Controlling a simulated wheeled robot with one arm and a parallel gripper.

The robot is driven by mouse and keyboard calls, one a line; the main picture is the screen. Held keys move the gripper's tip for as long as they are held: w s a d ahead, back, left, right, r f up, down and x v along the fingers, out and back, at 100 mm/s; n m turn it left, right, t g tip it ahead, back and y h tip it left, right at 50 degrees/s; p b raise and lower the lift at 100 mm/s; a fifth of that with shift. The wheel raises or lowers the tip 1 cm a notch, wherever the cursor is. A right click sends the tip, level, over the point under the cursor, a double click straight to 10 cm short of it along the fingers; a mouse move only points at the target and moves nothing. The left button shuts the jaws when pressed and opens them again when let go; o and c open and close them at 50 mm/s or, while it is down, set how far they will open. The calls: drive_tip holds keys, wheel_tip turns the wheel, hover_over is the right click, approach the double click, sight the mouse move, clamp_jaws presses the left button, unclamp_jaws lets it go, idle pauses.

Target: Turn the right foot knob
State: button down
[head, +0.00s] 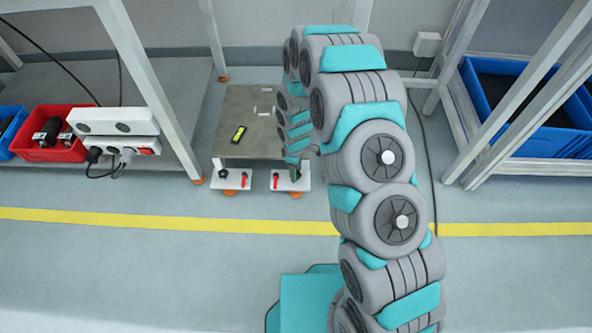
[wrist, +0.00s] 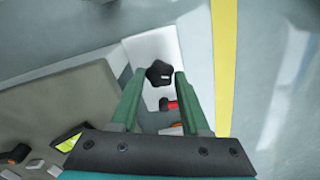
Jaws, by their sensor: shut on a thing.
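The right foot is a white block (head: 302,184) at the plate's front right corner. It also shows in the wrist view (wrist: 188,60). Its black star-shaped knob (wrist: 159,73) sits between my gripper's (wrist: 159,77) two green fingertips, which are shut on it. In the head view my gripper (head: 295,173) reaches down over this foot and hides the knob. A red lever (wrist: 169,105) lies beside the knob, between the fingers, and shows in the head view (head: 275,181) too.
The grey plate (head: 262,148) carries a black level with a yellow-green vial (head: 239,134). The left foot (head: 232,183) has a black knob and a red lever. Racks stand on both sides, with a red bin (head: 45,154) left and blue crates (head: 515,110) right. The front floor is clear.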

drive_tip(key=shift+w+a+r, duration=0.1)
drive_tip(key=shift+w+r, duration=0.05)
drive_tip(key=c, duration=0.7)
unclamp_jaws()
wheel_tip(320, 180, up, 7)
drive_tip(key=shift+f, duration=0.2)
drive_tip(key=shift+r, duration=0.55)
